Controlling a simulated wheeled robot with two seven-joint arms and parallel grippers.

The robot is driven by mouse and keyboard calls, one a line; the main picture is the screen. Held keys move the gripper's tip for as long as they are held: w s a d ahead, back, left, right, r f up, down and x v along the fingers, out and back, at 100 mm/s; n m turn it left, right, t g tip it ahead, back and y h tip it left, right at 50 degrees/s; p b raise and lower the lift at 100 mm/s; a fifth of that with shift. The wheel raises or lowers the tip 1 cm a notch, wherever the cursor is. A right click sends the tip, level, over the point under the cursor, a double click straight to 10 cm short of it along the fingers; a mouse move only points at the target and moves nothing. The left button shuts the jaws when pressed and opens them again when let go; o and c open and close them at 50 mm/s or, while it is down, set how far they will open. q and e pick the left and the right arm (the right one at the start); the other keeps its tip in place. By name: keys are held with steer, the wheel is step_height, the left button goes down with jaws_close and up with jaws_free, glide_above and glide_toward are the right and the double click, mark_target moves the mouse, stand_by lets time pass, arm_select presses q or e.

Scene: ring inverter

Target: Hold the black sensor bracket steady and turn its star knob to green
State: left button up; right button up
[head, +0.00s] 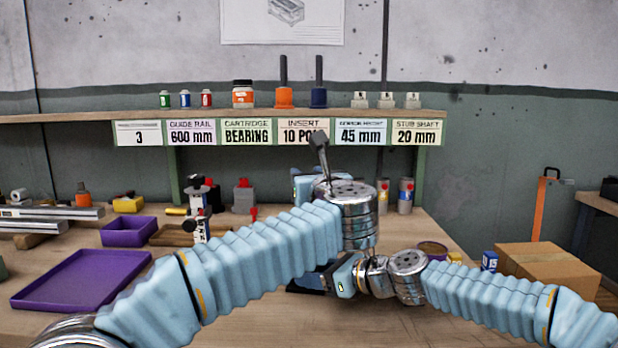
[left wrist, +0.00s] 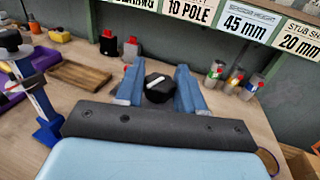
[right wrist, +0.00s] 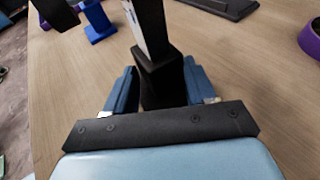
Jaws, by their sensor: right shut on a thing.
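In the left wrist view a black knob (left wrist: 158,88) with a white pointer mark shows between the fingertips of my left gripper (left wrist: 159,90). The fingers stand apart on either side of it; whether they touch it is unclear. In the right wrist view my right gripper (right wrist: 160,88) is shut on the black post of the sensor bracket (right wrist: 160,75), with a pale panel on its upper part. In the head view my arms hide most of the bracket, and my right gripper (head: 322,278) shows at the centre. No green mark is visible on the knob.
A large purple tray (head: 80,280) and a smaller purple bin (head: 128,231) lie at the left. A cardboard box (head: 548,268) stands at the right. A labelled shelf (head: 280,132) runs along the back. A blue-based stand (left wrist: 47,130) is left of my left gripper.

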arm_select(q)
steer(key=shift+c, duration=0.9)
steer(key=shift+d, duration=0.1)
arm_select(e)
steer(key=shift+s+a, duration=0.1)
stand_by(0.3)
arm_select(q)
steer(key=o, duration=0.8)
steer(key=shift+c, duration=0.2)
steer(key=shift+o, duration=0.9)
arm_select(e)
steer(key=shift+c, duration=1.6)
arm_select(q)
steer(key=s+d, duration=0.7)
steer(key=s, duration=0.5)
steer(key=v, duration=1.2)
